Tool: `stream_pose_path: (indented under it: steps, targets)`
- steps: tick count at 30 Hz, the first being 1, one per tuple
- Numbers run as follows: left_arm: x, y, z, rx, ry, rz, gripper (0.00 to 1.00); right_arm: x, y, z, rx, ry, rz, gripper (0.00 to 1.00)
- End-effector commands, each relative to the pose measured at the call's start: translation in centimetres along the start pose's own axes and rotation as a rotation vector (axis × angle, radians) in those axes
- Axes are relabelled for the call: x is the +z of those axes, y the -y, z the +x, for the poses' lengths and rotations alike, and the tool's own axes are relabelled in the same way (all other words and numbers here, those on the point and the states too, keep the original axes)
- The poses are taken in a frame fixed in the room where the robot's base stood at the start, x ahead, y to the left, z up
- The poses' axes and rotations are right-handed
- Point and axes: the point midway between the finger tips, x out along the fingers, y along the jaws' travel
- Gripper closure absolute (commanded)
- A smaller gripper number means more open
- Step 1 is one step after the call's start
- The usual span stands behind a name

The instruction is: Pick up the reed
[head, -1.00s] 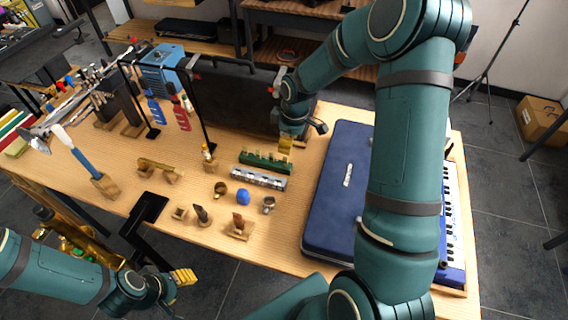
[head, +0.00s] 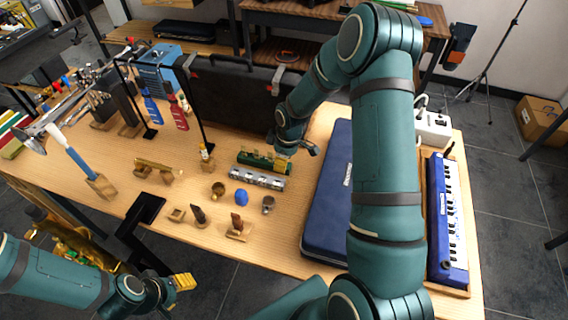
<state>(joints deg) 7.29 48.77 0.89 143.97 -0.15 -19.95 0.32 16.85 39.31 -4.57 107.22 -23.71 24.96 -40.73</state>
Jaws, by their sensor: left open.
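I cannot tell for certain which small piece is the reed. Two small dark brown upright pieces stand near the front edge of the table, one (head: 198,216) on the left and one (head: 237,223) in a wooden block. My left gripper (head: 184,282) is open and empty off the table's front edge, to the lower left of both pieces. My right gripper (head: 283,162) is at the right end of a green harmonica-like bar (head: 256,160), behind the small pieces. Its jaws are too small and hidden to read.
A silver bar (head: 257,179), a blue dome (head: 242,197) and small brass cups lie in the middle. A dark blue case (head: 327,215) and a blue keyboard instrument (head: 447,220) are on the right. A black stand (head: 143,217) rises by the front edge.

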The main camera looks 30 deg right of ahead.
Motion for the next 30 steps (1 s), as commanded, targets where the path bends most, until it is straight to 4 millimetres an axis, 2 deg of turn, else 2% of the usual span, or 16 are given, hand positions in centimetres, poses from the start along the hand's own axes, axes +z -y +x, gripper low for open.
stream_pose_path:
  steps: [2, 3, 9, 15, 30]
  targets:
    - [-0.01, -0.01, -0.01, 0.000, 0.000, 0.000, 0.53, -0.01, -0.01, -0.04, 0.000, 0.000, 0.000, 0.59]
    - [-0.01, -0.01, -0.01, 0.000, 0.000, 0.000, 0.53, -0.01, -0.01, -0.04, 0.000, 0.000, 0.000, 0.66]
    - [-0.01, 0.00, -0.01, 0.000, 0.000, 0.000, 0.53, -0.01, 0.00, -0.06, 0.000, 0.000, 0.000, 0.86]
    - [-0.01, 0.00, -0.01, 0.000, 0.000, 0.000, 0.53, -0.01, 0.01, -0.06, 0.000, 0.000, 0.000, 1.00]
    - [-0.01, -0.01, -0.03, 0.000, 0.000, 0.000, 0.53, -0.02, 0.00, -0.14, 0.000, 0.000, 0.000, 1.00]
